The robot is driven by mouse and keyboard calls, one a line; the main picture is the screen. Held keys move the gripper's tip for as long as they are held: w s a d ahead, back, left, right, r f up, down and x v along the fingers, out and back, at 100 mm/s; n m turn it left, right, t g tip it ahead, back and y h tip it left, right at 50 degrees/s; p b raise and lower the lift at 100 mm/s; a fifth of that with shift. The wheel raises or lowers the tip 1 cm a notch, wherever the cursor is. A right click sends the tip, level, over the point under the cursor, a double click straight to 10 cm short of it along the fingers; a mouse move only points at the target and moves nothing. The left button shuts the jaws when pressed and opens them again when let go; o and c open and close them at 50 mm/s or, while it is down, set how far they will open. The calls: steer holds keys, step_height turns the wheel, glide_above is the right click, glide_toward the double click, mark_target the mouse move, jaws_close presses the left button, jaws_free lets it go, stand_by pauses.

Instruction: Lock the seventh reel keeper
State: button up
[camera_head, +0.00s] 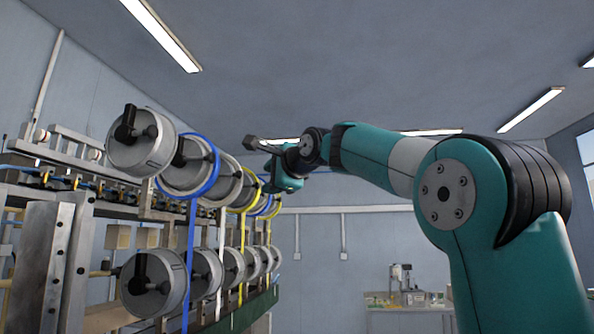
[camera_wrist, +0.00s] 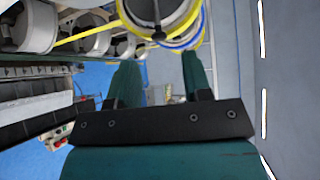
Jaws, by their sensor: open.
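Metal reels stand in two rows on the coil winder (camera_head: 58,240). The near upper reel (camera_head: 155,150) carries a black keeper (camera_head: 126,123). The near lower reel (camera_head: 170,285) carries another black keeper (camera_head: 140,275). I cannot tell which keeper is the seventh. My gripper (camera_head: 278,180) is at the far end of the upper row, partly hidden by my arm. In the wrist view my gripper (camera_wrist: 159,62) is open, with nothing between its fingers. A yellow-banded reel (camera_wrist: 152,10) shows just beyond the fingertips, with a small dark part on its face, cut off by the top edge.
Blue and yellow bands, such as the blue band (camera_head: 191,250), hang from the upper reels past the lower row. More reels (camera_wrist: 85,42) line the left of the wrist view. A workbench (camera_head: 405,312) stands at the back. The room between it and the winder looks clear.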

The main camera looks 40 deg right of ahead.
steer(key=s+a+r+b, duration=0.1)
steer(key=s+b, duration=0.1)
steer(key=s, duration=1.1)
steer(key=shift+a+r, duration=0.2)
steer(key=shift+r, duration=0.15)
steer(key=a+f+n+g+y+b, duration=0.1)
steer(key=a+f+n+g+y, duration=0.15)
steer(key=a+f+n, duration=0.6)
steer(key=a+f+n+g+y+b, duration=0.15)
steer(key=a+f+g, duration=0.25)
steer(key=f, duration=0.9)
steer(key=a+f+n+g+y, duration=0.25)
steer(key=a+f+n, duration=0.35)
steer(key=f, duration=0.5)
steer(key=s+a+f+n+g, duration=0.3)
steer(key=s+f+n, duration=0.3)
steer(key=s+f, duration=0.3)
steer(key=s+a+f+n+g+b, duration=0.1)
steer(key=s+a+f+n+g, duration=0.3)
steer(key=s+f+n, duration=0.2)
step_height(320, 180, down, 4)
steer(key=s, duration=0.2)
steer(key=shift+s+f, duration=0.2)
steer(key=shift+s, duration=0.2)
